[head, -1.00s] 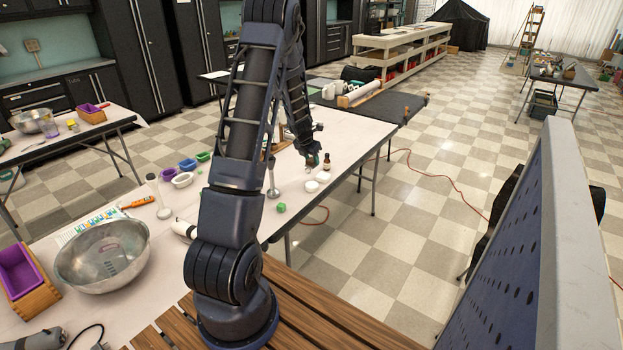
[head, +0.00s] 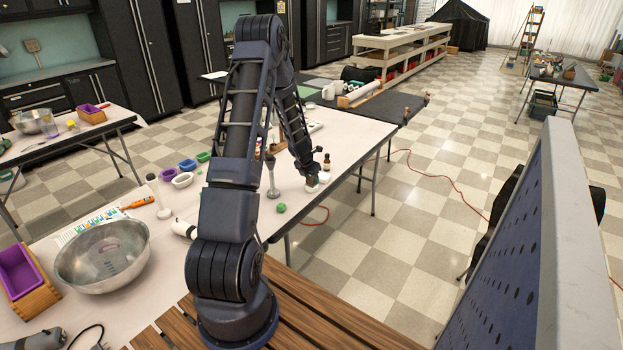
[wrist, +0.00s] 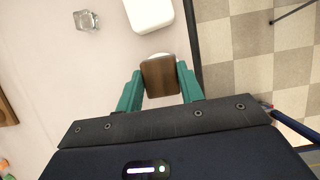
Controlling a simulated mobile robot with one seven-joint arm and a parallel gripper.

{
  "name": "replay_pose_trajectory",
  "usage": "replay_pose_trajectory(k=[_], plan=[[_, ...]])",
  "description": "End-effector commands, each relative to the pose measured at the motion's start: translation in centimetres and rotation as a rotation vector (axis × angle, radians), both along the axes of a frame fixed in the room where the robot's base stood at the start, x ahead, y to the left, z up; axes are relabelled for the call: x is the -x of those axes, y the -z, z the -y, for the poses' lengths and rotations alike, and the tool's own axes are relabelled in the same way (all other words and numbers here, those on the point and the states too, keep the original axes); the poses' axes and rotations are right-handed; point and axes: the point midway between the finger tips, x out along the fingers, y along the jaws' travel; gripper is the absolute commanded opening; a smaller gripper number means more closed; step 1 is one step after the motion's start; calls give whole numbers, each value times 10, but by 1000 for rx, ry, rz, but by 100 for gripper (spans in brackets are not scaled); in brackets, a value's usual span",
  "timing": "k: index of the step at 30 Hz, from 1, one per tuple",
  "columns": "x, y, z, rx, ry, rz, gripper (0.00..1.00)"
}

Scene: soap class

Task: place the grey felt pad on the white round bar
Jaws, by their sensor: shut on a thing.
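My gripper (wrist: 160,90) has its teal fingers on either side of a flat, squarish piece (wrist: 160,77) and is shut on it. I take this to be the felt pad, though it looks brown rather than grey in the wrist view. A white rounded edge, apparently the white round bar (wrist: 157,55), shows just past the pad, which hides the rest. In the head view my gripper (head: 312,183) is low over the nearer of two small white round things. The farther white piece (head: 324,177) stands beside it. I cannot tell whether the pad touches the bar.
A white rounded block (wrist: 150,12) and a clear glass cube (wrist: 86,20) lie farther off in the wrist view. A green piece (head: 281,208) is nearer on the pale table, whose edge (wrist: 194,60) runs close on the right.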

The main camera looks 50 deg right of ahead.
Motion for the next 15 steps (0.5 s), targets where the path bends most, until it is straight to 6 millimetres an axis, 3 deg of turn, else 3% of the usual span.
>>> replay_pose_trajectory(k=[7,8,10,15], plan=[[0,3,0,-1,-1,0,15],[0,3,0,0,-1,0,43],[0,2,0,0,0,0,57],[0,2,0,0,0,0,59]])
